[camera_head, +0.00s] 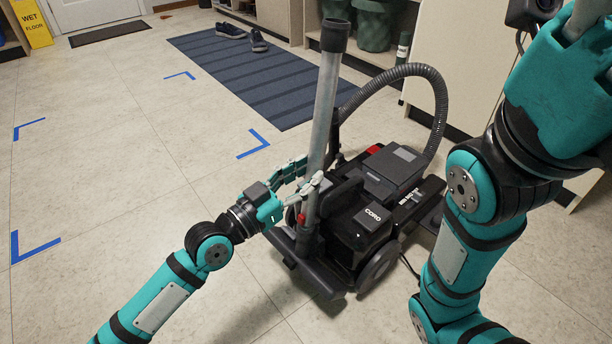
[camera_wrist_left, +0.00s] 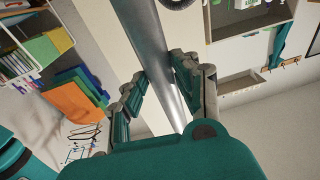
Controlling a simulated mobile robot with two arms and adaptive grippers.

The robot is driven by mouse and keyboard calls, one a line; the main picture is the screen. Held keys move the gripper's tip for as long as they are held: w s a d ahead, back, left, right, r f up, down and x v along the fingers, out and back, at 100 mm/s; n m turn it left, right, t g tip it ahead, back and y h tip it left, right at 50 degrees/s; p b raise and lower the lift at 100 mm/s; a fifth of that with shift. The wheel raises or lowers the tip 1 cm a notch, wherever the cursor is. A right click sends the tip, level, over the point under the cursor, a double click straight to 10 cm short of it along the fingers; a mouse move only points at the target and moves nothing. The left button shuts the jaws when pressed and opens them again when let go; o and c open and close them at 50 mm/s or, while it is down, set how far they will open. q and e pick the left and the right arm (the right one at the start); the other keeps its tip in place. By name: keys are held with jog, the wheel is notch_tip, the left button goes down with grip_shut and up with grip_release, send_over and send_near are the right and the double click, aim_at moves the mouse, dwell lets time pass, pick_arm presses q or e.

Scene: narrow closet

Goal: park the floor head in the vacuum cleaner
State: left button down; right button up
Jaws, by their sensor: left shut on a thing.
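The black vacuum cleaner (camera_head: 384,173) stands on the floor at the centre right of the head view. Its grey wand (camera_head: 325,95) stands nearly upright, leaning slightly. The dark floor head (camera_head: 318,276) is at the wand's lower end, close against the near side of the vacuum body. I cannot tell whether it sits in a parking slot. My left gripper (camera_head: 299,184) is shut on the wand above the floor head. In the left wrist view, the wand (camera_wrist_left: 150,35) passes between the fingers. My right arm is at the right; its gripper is out of view.
A ribbed hose (camera_head: 436,94) arches behind the vacuum. A striped blue mat (camera_head: 255,78) with shoes (camera_head: 231,30) lies behind. Shelving and a pale cabinet (camera_head: 465,60) stand at the back right. Blue tape corners (camera_head: 253,146) mark the floor. The left floor is clear.

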pick_arm(q)
jog(key=shift+s+a+r+b, duration=0.1)
jog(key=shift+s+a+b, duration=0.25)
jog(key=shift+b, duration=0.35)
jog(key=shift+f+b, duration=0.3)
jog(key=shift+f, duration=0.1)
dwell(0.4)
dwell(0.7)
jog(key=shift+s+a+f+b, duration=0.1)
jog(key=shift+a+b, duration=0.05)
jog(key=shift+b, duration=0.25)
jog(key=shift+s+a+t+h+b, duration=0.4)
jog(key=shift+s+a+h+b, duration=0.1)
jog(key=shift+b, duration=0.55)
jog(key=shift+f+b, duration=0.4)
jog(key=shift+f, duration=0.2)
dwell(0.7)
